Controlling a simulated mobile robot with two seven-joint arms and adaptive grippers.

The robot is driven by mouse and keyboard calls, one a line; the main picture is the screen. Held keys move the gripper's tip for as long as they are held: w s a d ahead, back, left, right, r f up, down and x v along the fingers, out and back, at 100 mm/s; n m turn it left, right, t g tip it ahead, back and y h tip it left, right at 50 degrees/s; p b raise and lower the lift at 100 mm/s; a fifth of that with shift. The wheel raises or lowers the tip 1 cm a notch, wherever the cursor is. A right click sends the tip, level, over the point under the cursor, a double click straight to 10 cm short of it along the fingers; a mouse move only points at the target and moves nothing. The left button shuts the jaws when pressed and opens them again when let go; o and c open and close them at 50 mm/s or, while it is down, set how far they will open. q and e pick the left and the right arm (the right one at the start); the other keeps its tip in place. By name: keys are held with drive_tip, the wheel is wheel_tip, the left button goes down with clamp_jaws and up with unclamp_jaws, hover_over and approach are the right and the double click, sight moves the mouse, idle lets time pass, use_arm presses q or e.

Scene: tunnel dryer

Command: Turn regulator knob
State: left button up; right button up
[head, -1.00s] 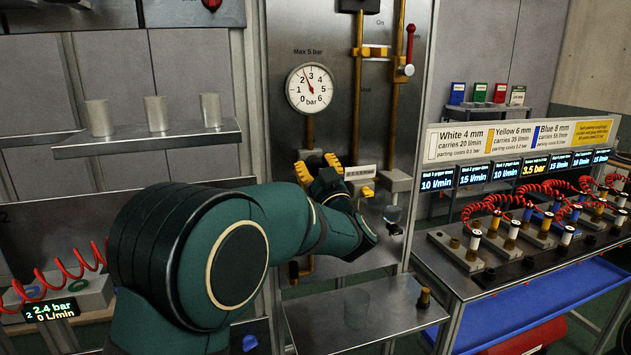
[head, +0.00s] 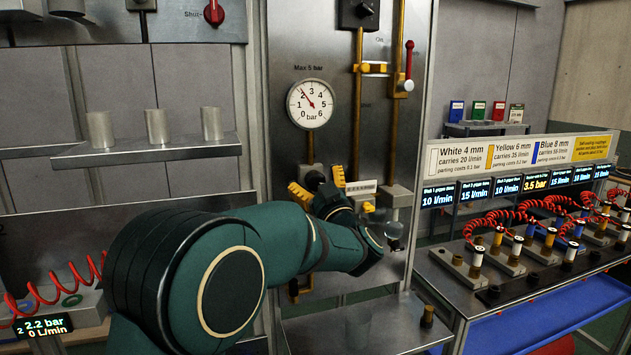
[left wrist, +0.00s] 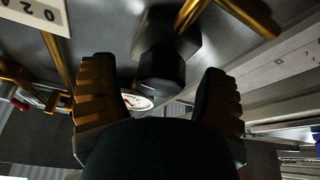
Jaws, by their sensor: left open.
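The regulator knob is a dark faceted knob (left wrist: 160,72) below a block on the steel panel; in the head view it shows as a dark piece (head: 314,180) under the gauge. My left gripper (head: 319,184) is open, its yellow ribbed fingers spread around the knob. In the left wrist view one finger of the gripper (left wrist: 157,68) is on each side of the knob, with gaps visible. The round gauge (head: 310,104), marked max 5 bar, has its needle near 2. A display (head: 42,326) reads 2.2 bar, 0 L/min. My right gripper is not in view.
Brass pipes (head: 358,100) and a red-handled valve (head: 408,65) stand right of the gauge. A shelf with cups (head: 157,126) is at left. A bench of fittings with red coiled hoses (head: 520,265) is at right. A small steel shelf (head: 385,325) lies below the arm.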

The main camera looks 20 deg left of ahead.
use_arm(q)
drive_tip(key=v, duration=1.2)
